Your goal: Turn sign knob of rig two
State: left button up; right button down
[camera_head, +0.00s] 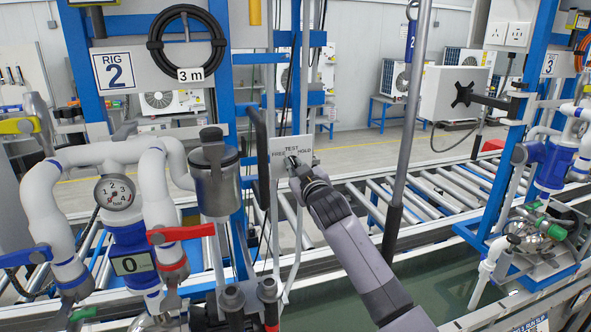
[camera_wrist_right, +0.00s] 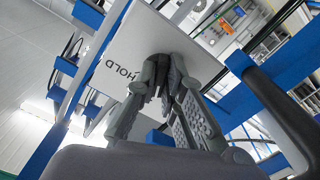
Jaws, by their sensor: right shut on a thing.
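The small white sign (camera_head: 279,167) of rig two reads "TEST", "FREE" and "HOLD" and hangs on the frame right of the white pipes. Its knob (camera_head: 291,160) is small and dark, mostly covered by my gripper. My right gripper (camera_head: 294,169) reaches up from the lower right and is shut on the knob at the sign's face. In the right wrist view the fingers (camera_wrist_right: 167,80) meet close together against the sign (camera_wrist_right: 150,40), beside the word "HOLD". The knob's exact pointing direction is hidden. My left gripper is not in view.
The "RIG 2" plate (camera_head: 115,70) hangs at upper left. A dark upright bar (camera_head: 262,150) stands close left of the sign, beside a metal canister (camera_head: 215,180). A red-handled valve (camera_head: 180,233) is lower left. A grey pole (camera_head: 408,130) rises right of my gripper; rollers (camera_head: 440,195) lie behind.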

jog(key=shift+f+m, duration=0.1)
jog(key=shift+m, duration=2.1)
jog(key=c, duration=1.7)
grip_release()
jog(key=v, duration=1.2)
